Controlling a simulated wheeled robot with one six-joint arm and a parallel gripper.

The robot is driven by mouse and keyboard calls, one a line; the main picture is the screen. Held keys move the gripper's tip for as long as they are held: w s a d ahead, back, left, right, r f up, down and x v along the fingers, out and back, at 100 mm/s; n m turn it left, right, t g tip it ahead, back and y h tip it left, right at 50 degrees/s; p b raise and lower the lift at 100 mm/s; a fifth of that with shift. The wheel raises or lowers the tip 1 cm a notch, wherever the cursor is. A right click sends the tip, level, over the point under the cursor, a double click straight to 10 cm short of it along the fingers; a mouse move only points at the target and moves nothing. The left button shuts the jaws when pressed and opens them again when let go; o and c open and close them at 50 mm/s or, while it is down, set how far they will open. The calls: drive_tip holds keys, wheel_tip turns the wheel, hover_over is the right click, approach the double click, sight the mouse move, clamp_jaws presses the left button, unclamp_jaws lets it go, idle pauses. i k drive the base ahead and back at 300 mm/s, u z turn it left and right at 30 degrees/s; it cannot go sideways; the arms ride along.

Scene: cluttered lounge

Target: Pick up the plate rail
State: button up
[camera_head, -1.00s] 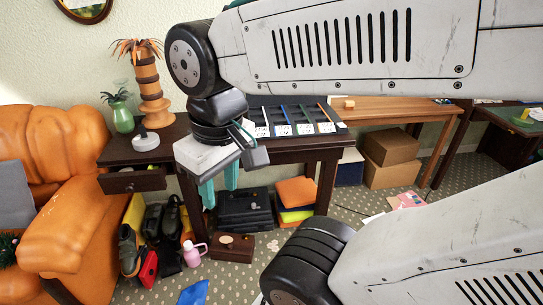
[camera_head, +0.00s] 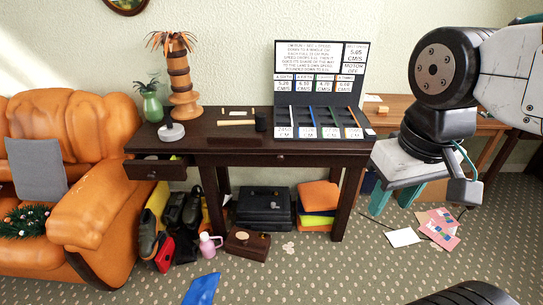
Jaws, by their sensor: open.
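A pale, narrow bar (camera_head: 236,122) lies flat on the dark desk (camera_head: 215,140), left of a small black cup (camera_head: 261,121). It may be the plate rail, but it is too small to tell for sure. A black display (camera_head: 320,90) with lanes and white number plates (camera_head: 306,132) stands on the desk's right part. My gripper (camera_head: 393,199) hangs at the right, past the desk's right end, with its teal fingers pointing down. It is open, its fingers apart with nothing seen between them. It is well away from the bar.
A palm-shaped ornament (camera_head: 180,75), a green vase (camera_head: 152,105) and a grey round object (camera_head: 171,132) stand on the desk's left. The drawer (camera_head: 155,169) below is pulled out. An orange armchair (camera_head: 100,210) stands at the left. Bags and boxes sit under the desk.

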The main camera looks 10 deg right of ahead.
sight(212, 138)
drive_tip(key=u, duration=0.65)
drive_tip(key=i, duration=0.7)
drive_tip(key=u, duration=0.55)
drive_tip(key=i, duration=1.35)
drive_tip(key=z, duration=0.65)
